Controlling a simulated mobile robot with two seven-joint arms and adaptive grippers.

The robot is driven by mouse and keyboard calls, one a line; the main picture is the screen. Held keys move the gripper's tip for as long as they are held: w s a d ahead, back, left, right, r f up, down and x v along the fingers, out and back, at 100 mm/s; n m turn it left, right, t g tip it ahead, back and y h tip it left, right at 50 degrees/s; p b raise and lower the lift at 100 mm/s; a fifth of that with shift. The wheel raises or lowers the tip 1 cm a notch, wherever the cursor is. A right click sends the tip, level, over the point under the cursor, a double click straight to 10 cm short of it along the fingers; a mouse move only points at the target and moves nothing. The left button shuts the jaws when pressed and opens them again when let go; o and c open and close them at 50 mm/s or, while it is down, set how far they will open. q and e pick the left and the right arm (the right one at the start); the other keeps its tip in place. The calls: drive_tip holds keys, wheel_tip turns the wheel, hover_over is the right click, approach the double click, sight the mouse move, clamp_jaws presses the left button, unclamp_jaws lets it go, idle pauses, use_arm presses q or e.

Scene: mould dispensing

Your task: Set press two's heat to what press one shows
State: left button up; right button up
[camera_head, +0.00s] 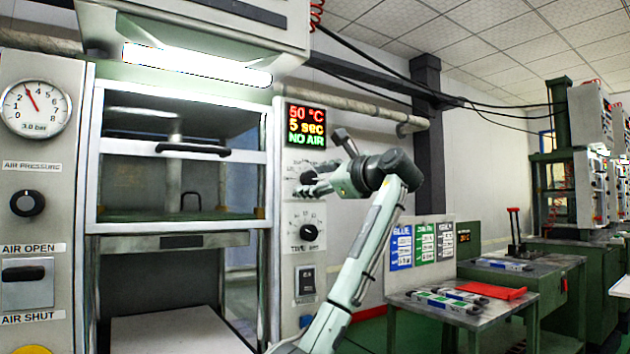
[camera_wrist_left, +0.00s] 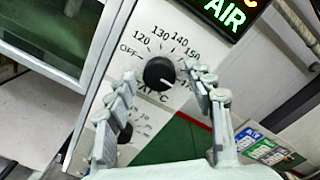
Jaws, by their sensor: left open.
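The press in front of me has a lit display (camera_head: 306,126) reading 50 °C, 5 sec and NO AIR. Below it is the black heat knob (camera_head: 308,177), partly behind my left gripper (camera_head: 306,184). In the left wrist view the heat knob (camera_wrist_left: 160,72) sits in a dial marked OFF, 120, 130, 140, 150 and on. Its white mark points to the lower right, past 150; the exact value there is hard to read. My left gripper (camera_wrist_left: 162,80) is open, its fingertips on either side of the knob with visible gaps. My right gripper is out of view.
A time knob (camera_head: 309,232) and a rocker switch (camera_head: 306,281) lie below the heat knob. At left are an air gauge (camera_head: 36,108) at 3.0 bar and an air lever (camera_head: 24,273). A bench (camera_head: 470,317) with moulds and further machines stand at right.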

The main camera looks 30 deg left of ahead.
use_arm(q)
drive_tip(key=v, duration=1.2)
idle(0.3)
